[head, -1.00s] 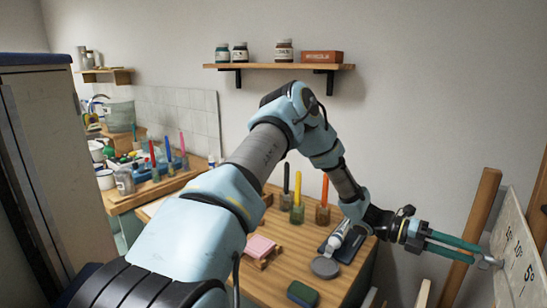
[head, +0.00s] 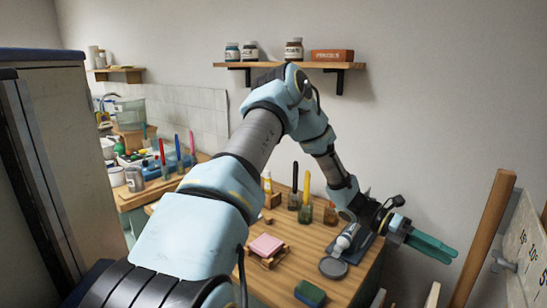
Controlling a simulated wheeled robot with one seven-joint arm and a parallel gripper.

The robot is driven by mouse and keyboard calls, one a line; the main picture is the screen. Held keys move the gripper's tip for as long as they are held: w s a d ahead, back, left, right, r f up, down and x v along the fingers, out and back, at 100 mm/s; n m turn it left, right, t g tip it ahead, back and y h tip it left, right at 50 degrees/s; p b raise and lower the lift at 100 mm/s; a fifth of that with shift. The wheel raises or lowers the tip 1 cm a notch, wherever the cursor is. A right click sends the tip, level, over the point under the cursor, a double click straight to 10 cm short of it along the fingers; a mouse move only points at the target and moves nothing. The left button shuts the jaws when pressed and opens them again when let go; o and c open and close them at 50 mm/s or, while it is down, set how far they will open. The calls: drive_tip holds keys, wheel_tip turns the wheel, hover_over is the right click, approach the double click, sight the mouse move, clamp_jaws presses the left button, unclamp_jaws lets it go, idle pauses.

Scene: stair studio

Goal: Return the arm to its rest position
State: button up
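My gripper (head: 440,248) is in the right part of the head view, at the end of my arm, past the right edge of the wooden table. Its two green fingers lie close together, and nothing shows between them. From this angle I cannot tell whether a small gap is left. It is apart from the pale board with printed marks (head: 523,245) at the far right. My arm is bent, rising from the lower left over the table and coming down to the right.
The wooden table (head: 297,243) holds jars with coloured sticks, a white tube (head: 345,237), a grey round lid (head: 333,267), a pink block (head: 266,244) and a green-blue sponge (head: 310,292). A wooden post (head: 483,235) stands at right. A wall shelf (head: 275,66) is behind my arm.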

drive_tip(key=w+a+m+t+y+b, duration=0.1)
drive_tip(key=a+m+t+y, duration=0.3)
drive_tip(key=a, duration=1)
drive_tip(key=w+a+m+t+y+b, duration=0.1)
drive_tip(key=a+m+t+y, duration=0.3)
drive_tip(key=a+m, duration=0.7)
drive_tip(key=w+a+r+m+t+y+b, duration=0.1)
drive_tip(key=a+m, duration=0.7)
drive_tip(key=a, duration=1.1)
drive_tip(key=t+y+b, duration=0.1)
drive_tip(key=t+y, duration=0.1)
drive_tip(key=t, duration=0.1)
drive_tip(key=shift+a+y+b, duration=0.25)
drive_tip(key=shift+y+b, duration=0.15)
